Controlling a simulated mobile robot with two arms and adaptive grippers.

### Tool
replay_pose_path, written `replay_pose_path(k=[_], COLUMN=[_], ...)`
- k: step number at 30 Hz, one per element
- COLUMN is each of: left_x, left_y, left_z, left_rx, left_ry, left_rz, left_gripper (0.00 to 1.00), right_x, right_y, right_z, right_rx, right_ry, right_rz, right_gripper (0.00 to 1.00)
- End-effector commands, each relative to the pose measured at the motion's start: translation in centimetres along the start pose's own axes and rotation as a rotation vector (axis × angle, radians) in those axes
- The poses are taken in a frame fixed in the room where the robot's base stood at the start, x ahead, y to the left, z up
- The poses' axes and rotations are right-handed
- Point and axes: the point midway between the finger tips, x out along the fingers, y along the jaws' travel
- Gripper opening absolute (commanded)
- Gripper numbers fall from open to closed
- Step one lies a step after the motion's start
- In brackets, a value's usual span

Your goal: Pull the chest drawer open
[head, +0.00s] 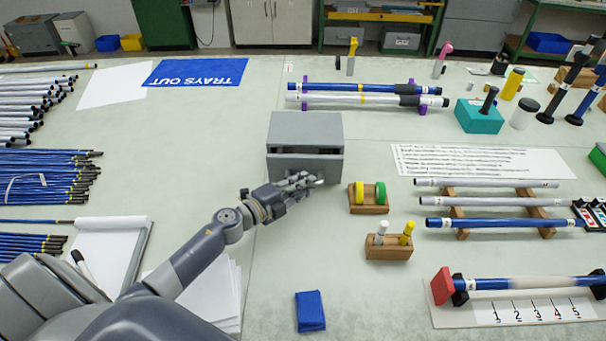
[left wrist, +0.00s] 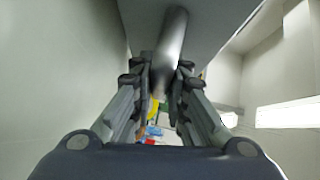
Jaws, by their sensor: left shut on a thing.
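The grey chest (head: 306,128) stands on the table in the middle of the head view. My left gripper (head: 312,182) is right at this front, low down, and is shut on the drawer handle. In the left wrist view, the round grey handle (left wrist: 172,45) runs between the two fingers (left wrist: 163,82) beside a flat grey face. The fingers partly hide the handle in the head view. My right gripper is in neither view.
Right of the gripper stand a wooden block with yellow and green rings (head: 369,197) and a wooden holder with two pegs (head: 389,246). A blue block (head: 310,311) lies nearer me.

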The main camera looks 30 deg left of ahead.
Motion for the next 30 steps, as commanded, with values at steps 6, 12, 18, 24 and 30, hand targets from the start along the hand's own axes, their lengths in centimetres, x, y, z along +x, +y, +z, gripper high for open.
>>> replay_pose_path(k=[6, 12, 18, 24, 30], left_x=[-3.4, -4.7, -4.8, -4.8, -4.8], left_y=[1.2, 1.5, 1.5, 1.5, 1.4], left_z=[-3.4, -4.7, -4.8, -4.7, -4.7], left_rx=[-0.005, -0.002, -0.001, -0.001, -0.001], left_ry=[0.003, 0.001, 0.001, 0.001, 0.0], left_rz=[0.008, 0.006, 0.005, 0.006, 0.005], left_gripper=[0.0, 0.0, 0.0, 0.3, 0.35], right_x=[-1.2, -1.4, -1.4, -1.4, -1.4], right_y=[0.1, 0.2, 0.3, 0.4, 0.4], right_z=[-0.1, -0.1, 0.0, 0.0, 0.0], right_rx=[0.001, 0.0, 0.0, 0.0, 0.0], right_ry=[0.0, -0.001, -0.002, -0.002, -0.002], right_rz=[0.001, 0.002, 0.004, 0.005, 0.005], right_gripper=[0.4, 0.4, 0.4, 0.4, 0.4])
